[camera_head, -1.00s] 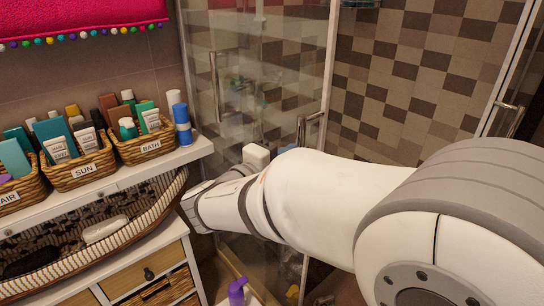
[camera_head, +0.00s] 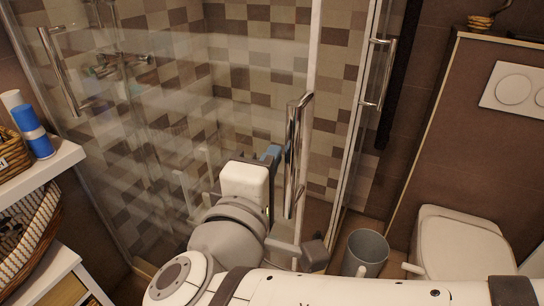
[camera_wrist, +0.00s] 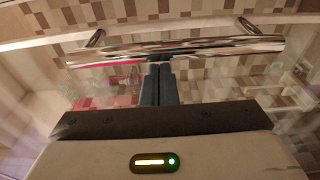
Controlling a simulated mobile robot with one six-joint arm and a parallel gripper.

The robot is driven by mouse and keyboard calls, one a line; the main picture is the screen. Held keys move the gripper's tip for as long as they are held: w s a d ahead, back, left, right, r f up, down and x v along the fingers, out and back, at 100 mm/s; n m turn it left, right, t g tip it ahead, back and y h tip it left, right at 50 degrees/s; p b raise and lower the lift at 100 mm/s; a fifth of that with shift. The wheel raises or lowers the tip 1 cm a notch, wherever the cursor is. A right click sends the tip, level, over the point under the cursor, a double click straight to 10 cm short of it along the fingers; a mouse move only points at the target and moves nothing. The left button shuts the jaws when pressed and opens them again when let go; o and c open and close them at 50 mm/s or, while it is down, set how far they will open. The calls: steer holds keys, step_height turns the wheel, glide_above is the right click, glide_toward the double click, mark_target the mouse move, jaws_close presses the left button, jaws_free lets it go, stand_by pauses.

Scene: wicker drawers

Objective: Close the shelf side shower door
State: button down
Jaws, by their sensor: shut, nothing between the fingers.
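The shelf-side shower door (camera_head: 150,150) is a clear glass panel right of the shelf, with a pale vertical edge (camera_head: 315,50). A chrome bar handle (camera_head: 293,155) stands near that edge; a bar handle (camera_wrist: 180,50) spans the wrist view. My gripper (camera_head: 270,154) is beside the handle, on its left in the head view. In the wrist view, my gripper's dark fingers (camera_wrist: 158,85) are together, empty, with tips at the bar's near side. I cannot tell whether they touch it. My arm hides the door's lower part.
A second glass door with a chrome handle (camera_head: 378,75) stands right, across a gap. A grey bin (camera_head: 365,252) and toilet (camera_head: 460,245) are at the lower right. The white shelf (camera_head: 45,172) with baskets is at left.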

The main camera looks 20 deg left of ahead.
steer(key=a+b, duration=0.1)
steer(key=a, duration=0.3)
steer(key=s+d, duration=0.1)
steer(key=s, duration=0.8)
steer(key=shift+d+p, duration=0.2)
steer(key=shift+p, duration=0.25)
